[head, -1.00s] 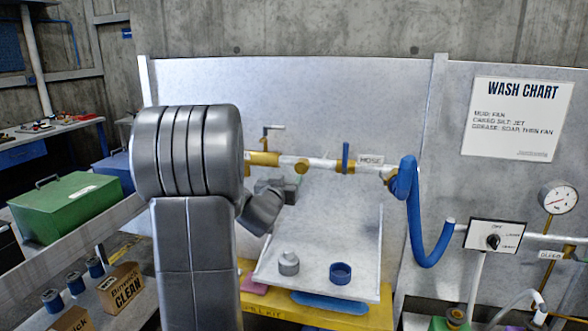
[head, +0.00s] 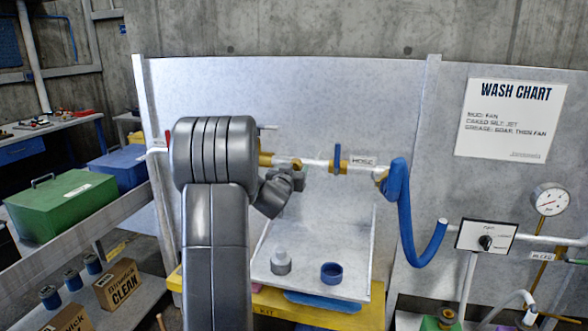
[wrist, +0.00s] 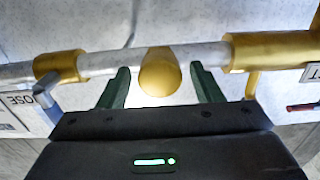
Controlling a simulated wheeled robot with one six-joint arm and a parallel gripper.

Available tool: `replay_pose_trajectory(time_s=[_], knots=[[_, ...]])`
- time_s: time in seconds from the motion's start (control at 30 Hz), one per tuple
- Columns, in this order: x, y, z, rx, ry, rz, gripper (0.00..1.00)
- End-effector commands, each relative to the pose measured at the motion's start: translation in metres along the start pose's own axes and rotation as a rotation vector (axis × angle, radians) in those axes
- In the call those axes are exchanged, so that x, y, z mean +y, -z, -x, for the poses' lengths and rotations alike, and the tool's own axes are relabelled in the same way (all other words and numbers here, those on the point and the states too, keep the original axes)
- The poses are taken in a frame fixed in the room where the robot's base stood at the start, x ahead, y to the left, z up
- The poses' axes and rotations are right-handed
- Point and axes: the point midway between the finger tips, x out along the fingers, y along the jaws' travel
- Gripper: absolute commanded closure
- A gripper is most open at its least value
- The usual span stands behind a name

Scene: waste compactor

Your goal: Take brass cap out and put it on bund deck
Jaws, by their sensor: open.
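In the wrist view a rounded brass cap (wrist: 160,72) sits on the pale pipe, between the two spread fingers of my gripper (wrist: 161,86). A gap shows on each side of it, and the fingers are open. In the head view my gripper (head: 290,181) is a dark shape at the pipe, its fingers hard to make out; the cap is not clear there. A yellow deck (head: 335,314), perhaps the bund deck, lies low in front of the wall. A grey tray (head: 345,235) rests above it.
The tray holds a grey capped fitting (head: 281,263) and a blue ring (head: 331,273). A blue hose (head: 408,225) hangs to the right of the tray. A selector box (head: 486,238) and a gauge (head: 550,200) are farther right. A green case (head: 62,203) stands at the left.

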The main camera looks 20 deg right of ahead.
Motion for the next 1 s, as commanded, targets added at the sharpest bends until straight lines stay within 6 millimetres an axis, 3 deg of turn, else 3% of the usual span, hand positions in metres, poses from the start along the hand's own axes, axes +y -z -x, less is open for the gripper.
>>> replay_pose_trajectory(time_s=[0.03,0.23,0.27,0.3,0.4,0.57,1.0], knots=[[0.0,0.0001,0.0001,0.0,0.0,0.0,0.45],[-0.0001,0.0002,0.0002,0.0,0.0,0.0,0.83],[-0.0001,0.0002,0.0002,0.0,0.0,0.0,0.83],[-0.0001,0.0006,0.0002,0.001,0.0,0.0,0.68],[-0.0001,0.0006,0.0002,0.001,0.0,0.0,0.83],[-0.0002,0.0027,0.0002,-0.001,0.0,0.04,0.83],[-0.0002,0.0043,0.0004,0.0,0.001,0.366,0.83]])
